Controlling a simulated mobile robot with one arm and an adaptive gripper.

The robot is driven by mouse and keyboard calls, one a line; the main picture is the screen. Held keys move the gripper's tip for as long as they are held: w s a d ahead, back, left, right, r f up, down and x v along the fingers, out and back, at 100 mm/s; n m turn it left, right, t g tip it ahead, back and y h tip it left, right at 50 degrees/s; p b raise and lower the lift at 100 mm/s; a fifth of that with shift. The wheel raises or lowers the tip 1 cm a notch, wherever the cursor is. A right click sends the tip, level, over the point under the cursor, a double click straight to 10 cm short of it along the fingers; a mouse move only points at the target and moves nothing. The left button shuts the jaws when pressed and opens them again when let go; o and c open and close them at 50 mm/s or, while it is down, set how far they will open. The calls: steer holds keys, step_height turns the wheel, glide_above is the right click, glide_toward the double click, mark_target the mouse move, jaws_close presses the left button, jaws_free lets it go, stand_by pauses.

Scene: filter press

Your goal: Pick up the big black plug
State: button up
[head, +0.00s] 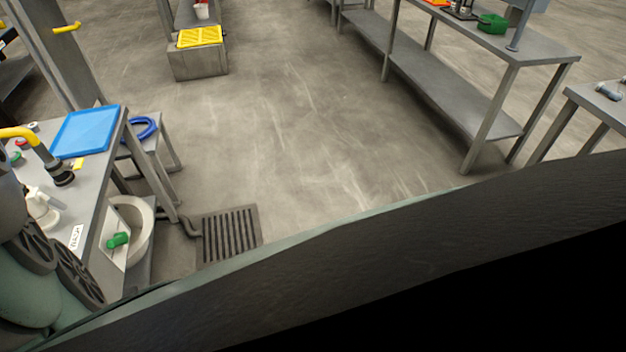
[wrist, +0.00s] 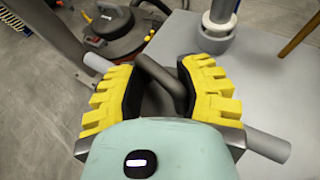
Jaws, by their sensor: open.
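My gripper (wrist: 160,78) shows in the wrist view, with its two yellow ribbed fingers spread apart. A dark grey bent piece (wrist: 163,84) shows between the fingers; I cannot tell whether it is a plug or whether the fingers touch it. A grey round bar (wrist: 266,146) sticks out at the right of the fingers, and a similar end shows at the left. In the head view, a dark round-ended piece (head: 62,177) is on the left bench (head: 97,183). I cannot tell for certain which thing is the big black plug.
The left bench also holds a blue tray (head: 86,132). A blue ring (head: 143,129) lies on a stool beside it. A floor grate (head: 230,233) is in front. A long steel table (head: 450,92) stands at the right. The middle floor is clear.

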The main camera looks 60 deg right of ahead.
jaws_close()
steer(key=shift+r, duration=0.1)
stand_by(0.6)
